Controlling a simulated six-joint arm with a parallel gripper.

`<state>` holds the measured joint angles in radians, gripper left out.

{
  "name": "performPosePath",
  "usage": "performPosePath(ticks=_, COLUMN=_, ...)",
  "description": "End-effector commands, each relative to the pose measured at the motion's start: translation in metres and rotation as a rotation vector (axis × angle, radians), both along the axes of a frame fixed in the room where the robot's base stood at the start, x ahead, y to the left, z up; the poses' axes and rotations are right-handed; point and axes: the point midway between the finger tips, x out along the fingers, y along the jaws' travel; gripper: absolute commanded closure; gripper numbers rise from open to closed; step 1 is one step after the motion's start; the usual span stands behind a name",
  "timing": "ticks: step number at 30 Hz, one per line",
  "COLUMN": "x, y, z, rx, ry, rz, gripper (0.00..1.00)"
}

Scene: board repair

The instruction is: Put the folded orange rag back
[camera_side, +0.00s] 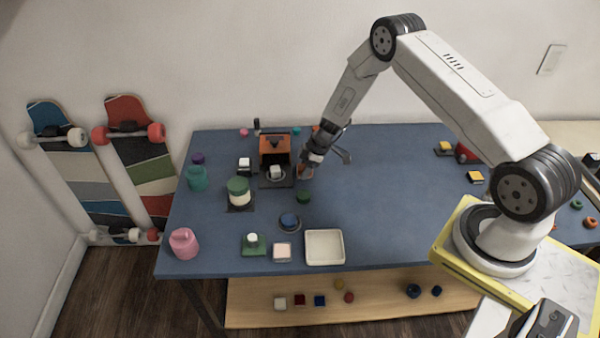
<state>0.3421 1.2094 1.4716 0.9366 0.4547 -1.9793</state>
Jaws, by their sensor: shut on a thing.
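My gripper (306,168) is low over the blue table, right of the black-and-orange box. It is shut on a small orange thing (304,174), which looks like the folded orange rag. The rag is mostly hidden by the fingers, and I cannot tell whether it touches the table. Another bit of orange shows behind my wrist near the table's back edge; it is too covered to make out.
Close by are the black-and-orange box (275,143), a white block (275,172) in front of it and a dark green round piece (304,197). A green-lidded jar (239,191) and white tray (324,259) stand nearer. The table's middle right is clear.

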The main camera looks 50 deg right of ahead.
Motion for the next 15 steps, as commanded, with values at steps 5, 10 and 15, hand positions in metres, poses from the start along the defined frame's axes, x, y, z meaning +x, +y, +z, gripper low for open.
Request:
performPosePath(ticks=5, x=-0.0002, y=-0.0002, z=-0.0059, rx=-0.001, ry=-0.001, rz=0.001, gripper=1.0)
performPosePath(ticks=10, x=0.0, y=-0.0003, z=-0.0054, rx=-0.001, ry=-0.001, rz=0.001, gripper=1.0)
performPosePath(ticks=15, x=0.0, y=-0.0003, z=-0.008, rx=-0.001, ry=-0.001, rz=0.0, gripper=1.0)
